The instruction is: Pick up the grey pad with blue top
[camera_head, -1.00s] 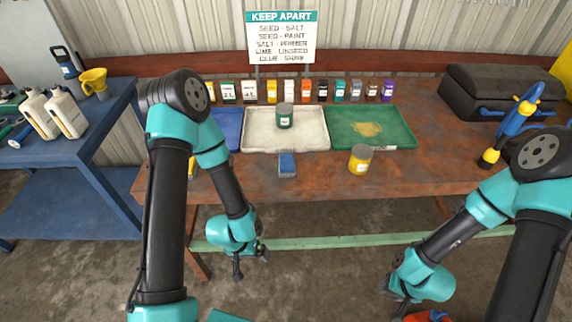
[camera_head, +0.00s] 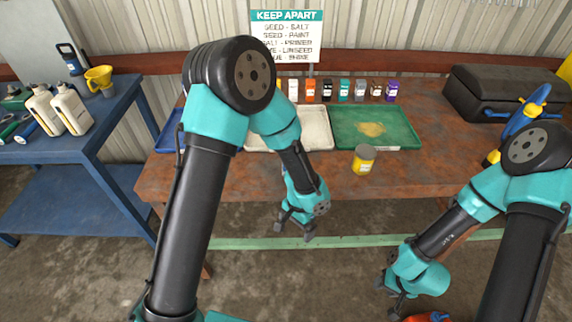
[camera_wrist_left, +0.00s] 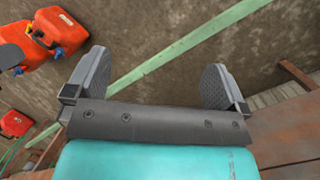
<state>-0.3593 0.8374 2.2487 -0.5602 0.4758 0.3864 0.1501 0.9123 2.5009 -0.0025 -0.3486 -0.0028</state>
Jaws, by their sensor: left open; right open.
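The grey pad with blue top is out of sight now; my left forearm covers the part of the bench where it lay in the earlier head view. My left gripper (camera_head: 295,228) hangs in front of the bench's near edge, below the bench top. In the left wrist view its two fingers (camera_wrist_left: 155,82) are spread wide with nothing between them. My right gripper (camera_head: 396,296) is low at the lower right, over the floor, open and away from the bench.
The rusty bench (camera_head: 240,182) holds a yellow tin (camera_head: 363,159), a green tray (camera_head: 400,143) and a white tray (camera_head: 317,112). A keep-apart sign (camera_head: 287,38) stands behind. Red cans (camera_wrist_left: 62,28) are on the floor beside a green bar (camera_wrist_left: 180,48).

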